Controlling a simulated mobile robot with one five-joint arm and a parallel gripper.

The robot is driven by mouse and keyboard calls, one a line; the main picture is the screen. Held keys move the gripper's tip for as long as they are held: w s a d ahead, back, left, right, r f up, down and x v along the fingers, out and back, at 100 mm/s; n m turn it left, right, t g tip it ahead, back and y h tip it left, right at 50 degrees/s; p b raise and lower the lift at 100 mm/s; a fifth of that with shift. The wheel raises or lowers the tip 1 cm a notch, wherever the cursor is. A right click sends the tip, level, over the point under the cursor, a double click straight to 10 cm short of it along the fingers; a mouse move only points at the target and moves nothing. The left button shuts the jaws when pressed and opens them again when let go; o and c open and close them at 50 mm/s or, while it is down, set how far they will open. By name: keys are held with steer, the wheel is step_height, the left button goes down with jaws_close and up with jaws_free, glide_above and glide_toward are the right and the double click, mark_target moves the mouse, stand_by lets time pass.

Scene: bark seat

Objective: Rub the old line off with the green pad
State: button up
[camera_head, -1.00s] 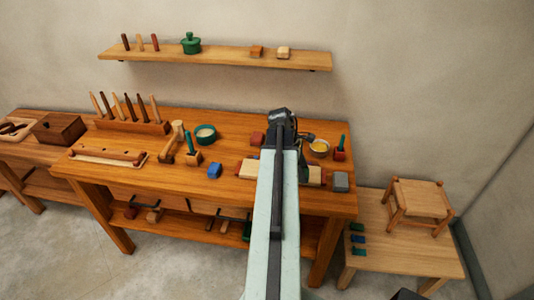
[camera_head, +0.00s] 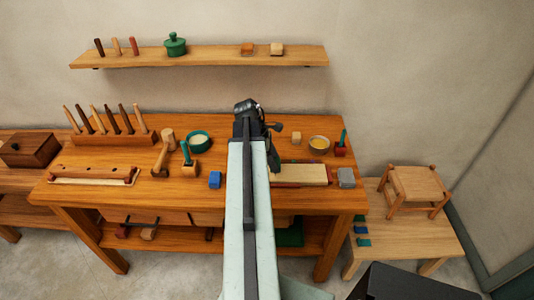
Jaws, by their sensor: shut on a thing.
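My gripper (camera_head: 273,148) is over the bench at the board's left part, mostly behind my own arm. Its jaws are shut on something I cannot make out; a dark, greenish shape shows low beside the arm. A pale wooden board (camera_head: 305,174) lies on the bench, its left end hidden by my arm. I cannot see an old line on it. Flat green pieces, an upper one (camera_head: 361,216) and a lower one (camera_head: 363,242), lie on the low table's left edge. I cannot tell whether either is the green pad.
On the workbench (camera_head: 100,200), a grey block (camera_head: 346,178) stands right of the board, a yellow-filled bowl (camera_head: 319,144) behind it. A blue block (camera_head: 215,180) and green bowl (camera_head: 199,140) are left of my arm. A stool (camera_head: 418,184) stands on the low table (camera_head: 400,232).

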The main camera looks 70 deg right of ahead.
steer(key=shift+w+d+r+p, duration=0.4)
steer(key=shift+d+r+p, duration=0.4)
steer(key=shift+s+a+f+b, duration=0.1)
steer(key=shift+a+f+b, duration=0.05)
steer(key=shift+f+b, duration=0.45)
steer(key=b, duration=0.5)
glide_above(274, 175)
step_height(274, 175, down, 5)
steer(key=shift+f, duration=0.1)
steer(key=shift+f+b, duration=0.6)
steer(key=shift+b, duration=0.1)
steer(key=shift+r, duration=0.1)
steer(key=shift+w+d, duration=0.3)
steer(key=shift+d, duration=0.4)
steer(key=shift+w+d, duration=0.3)
steer(key=shift+d, duration=0.4)
steer(key=shift+s+a, duration=0.3)
steer(key=shift+a, duration=0.5)
steer(key=shift+s+a, duration=0.3)
steer(key=shift+a, duration=0.45)
steer(key=shift+w+d, duration=0.1)
steer(key=shift+d, duration=0.1)
